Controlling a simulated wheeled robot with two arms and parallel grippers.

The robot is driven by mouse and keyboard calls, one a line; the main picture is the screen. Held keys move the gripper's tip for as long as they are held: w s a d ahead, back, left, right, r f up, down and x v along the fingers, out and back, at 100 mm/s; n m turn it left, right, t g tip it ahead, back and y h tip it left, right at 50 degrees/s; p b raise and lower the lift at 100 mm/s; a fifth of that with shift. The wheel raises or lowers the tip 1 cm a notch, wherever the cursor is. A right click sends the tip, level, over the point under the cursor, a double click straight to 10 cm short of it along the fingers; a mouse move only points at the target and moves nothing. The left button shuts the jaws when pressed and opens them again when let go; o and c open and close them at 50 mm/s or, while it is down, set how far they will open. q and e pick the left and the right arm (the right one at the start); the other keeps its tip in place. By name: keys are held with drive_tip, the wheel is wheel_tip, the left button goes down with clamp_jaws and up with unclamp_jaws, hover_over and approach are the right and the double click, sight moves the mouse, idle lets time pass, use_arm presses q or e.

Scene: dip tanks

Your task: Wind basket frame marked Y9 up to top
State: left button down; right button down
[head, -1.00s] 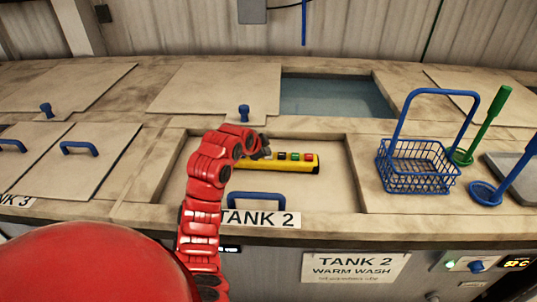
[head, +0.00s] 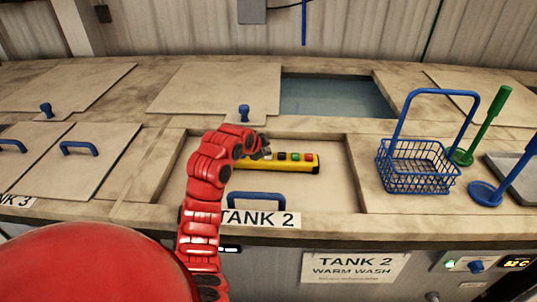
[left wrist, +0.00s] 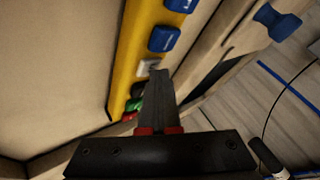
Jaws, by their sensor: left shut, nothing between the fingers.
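A yellow push-button pendant (head: 290,166) lies in the recessed lid of tank 2. It also shows in the left wrist view (left wrist: 129,60), with blue buttons, a white button (left wrist: 147,67), then black, green and red ones. My left gripper (head: 265,150) is over the pendant, shut and empty. In the left wrist view its closed fingertips (left wrist: 159,74) overlap the lower edge of the white button; I cannot tell whether they touch it. No frame marked Y9 can be made out. My right gripper is not in view.
A blue wire basket (head: 418,167) with a tall handle stands on the counter at the right, beside green and blue upright-handled tools. Tank water (head: 335,97) shows in an opening behind the pendant. A blue lid handle (head: 257,196) is in front of it.

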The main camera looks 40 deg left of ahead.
use_arm(q)
drive_tip(key=shift+r, duration=0.1)
idle(0.4)
drive_tip(key=shift+r, duration=0.75)
drive_tip(key=shift+r, duration=2.45)
